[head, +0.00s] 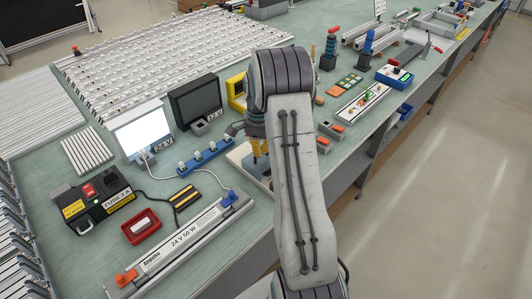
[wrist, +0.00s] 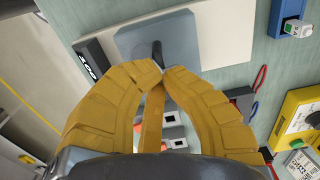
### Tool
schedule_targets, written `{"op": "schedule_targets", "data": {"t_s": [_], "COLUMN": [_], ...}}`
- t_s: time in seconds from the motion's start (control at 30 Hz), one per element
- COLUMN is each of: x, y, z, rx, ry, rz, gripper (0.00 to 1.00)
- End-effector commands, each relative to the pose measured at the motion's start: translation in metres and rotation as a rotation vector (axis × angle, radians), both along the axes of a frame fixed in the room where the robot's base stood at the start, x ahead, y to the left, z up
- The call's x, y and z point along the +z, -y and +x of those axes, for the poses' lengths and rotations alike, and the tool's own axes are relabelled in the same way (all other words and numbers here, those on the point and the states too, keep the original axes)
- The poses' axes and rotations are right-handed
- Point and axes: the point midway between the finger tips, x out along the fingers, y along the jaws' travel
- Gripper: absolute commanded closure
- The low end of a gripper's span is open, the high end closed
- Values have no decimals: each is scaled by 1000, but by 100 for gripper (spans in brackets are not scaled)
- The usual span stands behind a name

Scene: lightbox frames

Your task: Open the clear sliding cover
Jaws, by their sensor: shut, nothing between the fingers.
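The clear sliding cover (wrist: 180,38) shows in the wrist view as a blue-grey see-through panel on a white board (wrist: 228,25). A dark upright handle (wrist: 157,48) stands on the panel. My gripper (wrist: 157,70) has its yellow fingers shut with nothing between them. The fingertips are right by the handle in the picture; I cannot tell whether they touch it. In the head view my gripper (head: 262,160) is partly behind my arm, over the white board (head: 240,155). My arm hides most of the board and the cover there.
A blue power strip (head: 205,157) lies left of the board, and a small dark monitor (head: 196,100) stands behind it. Orange-and-grey blocks (head: 332,130) lie right of my arm. In the wrist view a yellow box (wrist: 302,108) is at the right.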

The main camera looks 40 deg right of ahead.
Motion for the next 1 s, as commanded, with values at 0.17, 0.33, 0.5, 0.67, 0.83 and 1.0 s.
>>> {"op": "schedule_targets", "data": {"t_s": [0.17,0.33,0.5,0.67,0.83,1.0], "x": [-2,-3,-4,-5,-5,-4], "y": [-5,-8,-10,-10,-10,-10], "z": [30,48,55,55,54,55], "rx": [3,2,1,0,1,1], "ry": [-5,-5,-7,-7,-9,-7], "rz": [2,2,3,3,4,3], "gripper": [100,100,100,100,96,81]}}
